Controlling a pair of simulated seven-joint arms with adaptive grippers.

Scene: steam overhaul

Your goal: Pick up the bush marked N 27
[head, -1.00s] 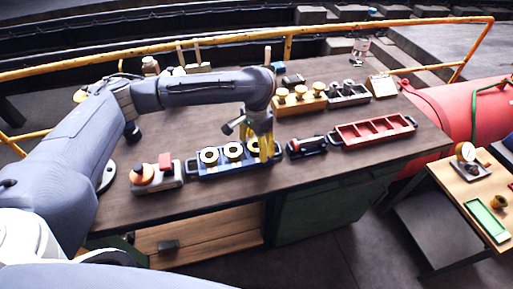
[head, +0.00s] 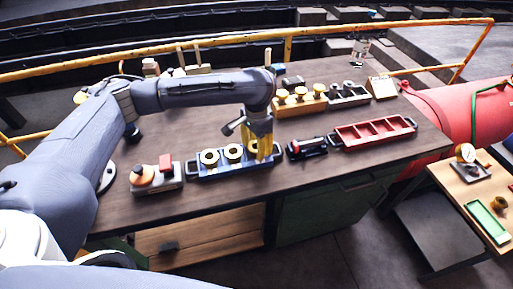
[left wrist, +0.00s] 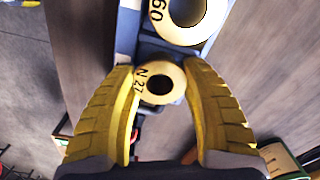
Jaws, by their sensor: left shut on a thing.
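The bush marked N 27 (left wrist: 148,78) is a cream ring with a dark bore, seen from above in the left wrist view. My left gripper (left wrist: 160,72) has its yellow fingers on both sides of it and is shut on it. In the head view the left gripper (head: 259,150) points down at the right end of the blue tray (head: 232,172). The fingers partly hide the bush (head: 252,147) there. I cannot tell whether it is clear of the tray. My right gripper is not in view.
Two other bushes stand in the tray, the left one (head: 209,157) and the middle one (head: 233,151). A black device (head: 307,148) and a red divided tray (head: 374,133) lie to the right. A control box with an orange knob (head: 143,175) stands to the left.

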